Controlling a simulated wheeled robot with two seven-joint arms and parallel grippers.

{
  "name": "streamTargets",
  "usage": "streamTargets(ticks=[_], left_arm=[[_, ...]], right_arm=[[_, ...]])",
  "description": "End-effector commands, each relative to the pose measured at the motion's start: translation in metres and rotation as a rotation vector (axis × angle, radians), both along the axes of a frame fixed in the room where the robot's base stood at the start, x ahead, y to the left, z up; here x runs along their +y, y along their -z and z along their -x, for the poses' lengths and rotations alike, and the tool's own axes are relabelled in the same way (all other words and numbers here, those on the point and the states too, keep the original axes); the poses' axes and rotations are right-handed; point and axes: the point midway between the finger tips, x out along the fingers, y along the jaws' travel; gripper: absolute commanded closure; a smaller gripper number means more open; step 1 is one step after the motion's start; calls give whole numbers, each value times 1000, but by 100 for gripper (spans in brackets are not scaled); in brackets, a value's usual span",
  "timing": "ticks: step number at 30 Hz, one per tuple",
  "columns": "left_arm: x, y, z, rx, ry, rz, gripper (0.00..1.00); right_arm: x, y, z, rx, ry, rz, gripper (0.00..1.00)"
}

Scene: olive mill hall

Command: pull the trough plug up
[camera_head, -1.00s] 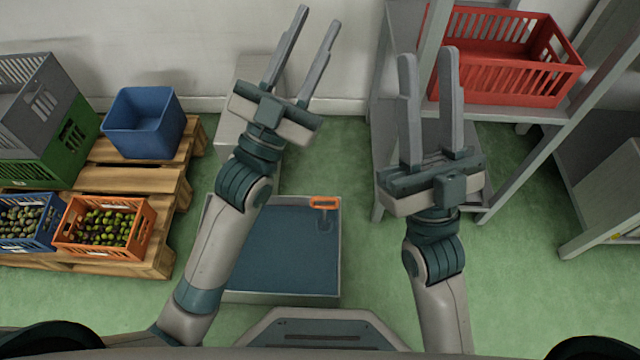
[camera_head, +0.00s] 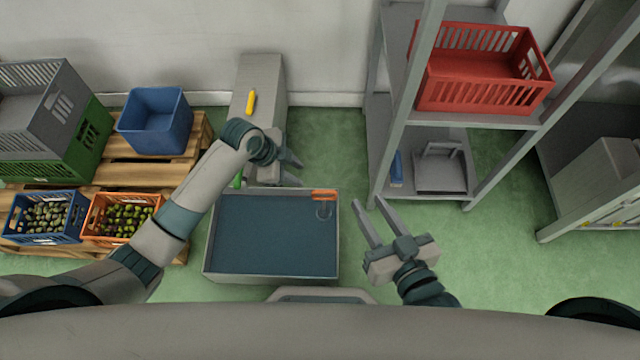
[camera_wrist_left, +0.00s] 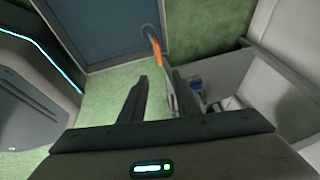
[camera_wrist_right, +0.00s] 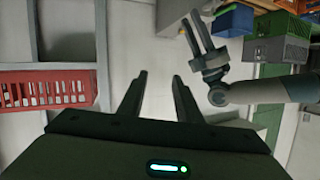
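The trough (camera_head: 225,270) is a grey-rimmed basin on the floor, filled with dark blue liquid. The plug's orange handle (camera_head: 324,194) sits at its far right corner, with a ring-like part faintly visible below. The handle also shows in the left wrist view (camera_wrist_left: 155,50), beyond my fingers. My left gripper (camera_head: 294,169) is open and empty, just behind the trough's far edge and left of the handle, apart from it. My right gripper (camera_head: 372,222) is open and empty, to the right of the trough. The right wrist view shows its parted fingers (camera_wrist_right: 158,88).
A grey box (camera_head: 262,75) with a yellow item stands behind the trough. A shelf with a red crate (camera_head: 480,80) is at right. A pallet at left holds a blue bin (camera_head: 155,120) and olive crates (camera_head: 115,218). Green floor is clear right of the trough.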

Motion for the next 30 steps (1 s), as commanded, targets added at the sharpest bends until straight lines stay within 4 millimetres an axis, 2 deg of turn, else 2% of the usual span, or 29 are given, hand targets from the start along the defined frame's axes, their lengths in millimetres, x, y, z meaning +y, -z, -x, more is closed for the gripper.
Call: streamTargets(ticks=[17,23,30], left_arm=[[-2,7,0,5,3,-3,71],[-8,23,-3,6,2,-1,71],[-20,50,-8,6,2,-2,71]], right_arm=[[1,-3,-1,-26,1,-8,69],[6,-18,-4,-110,1,-33,69],[12,-46,-5,-264,4,-80,69]])
